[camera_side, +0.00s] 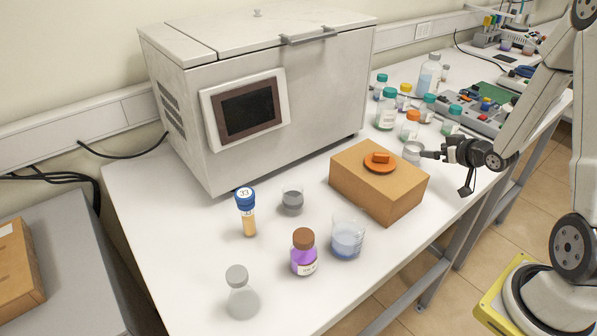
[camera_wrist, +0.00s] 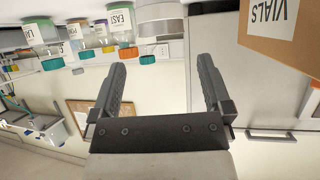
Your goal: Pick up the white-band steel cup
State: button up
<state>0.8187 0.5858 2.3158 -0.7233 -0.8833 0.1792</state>
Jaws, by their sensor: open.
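A small pale metal cup (camera_side: 412,151) stands on the white bench behind the cardboard box in the side view, and it looks whitish. A second small grey metal cup (camera_side: 292,201) stands on the bench in front of the big white machine. The bands are too small to tell apart for sure. My gripper (camera_side: 428,154) is just right of the pale cup in the side view; whether it touches the cup I cannot tell. In the wrist view my gripper (camera_wrist: 160,68) has its two fingers spread wide, with no object held between them.
A cardboard box (camera_side: 365,185) with an orange lid on top stands left of my gripper. Several capped jars (camera_side: 386,110) stand behind it. A beaker (camera_side: 347,240), a purple bottle (camera_side: 304,256), a blue-capped tube (camera_side: 247,213) and a flask (camera_side: 241,296) occupy the front bench.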

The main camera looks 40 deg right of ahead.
aim_at(419, 147)
jog(key=shift+x, duration=1)
jog(key=shift+x, duration=2.6)
jog(key=shift+r, duration=0.1)
jog(key=c, duration=1.1)
jog(key=shift+r, duration=0.1)
notch_tip(419, 147, up, 10)
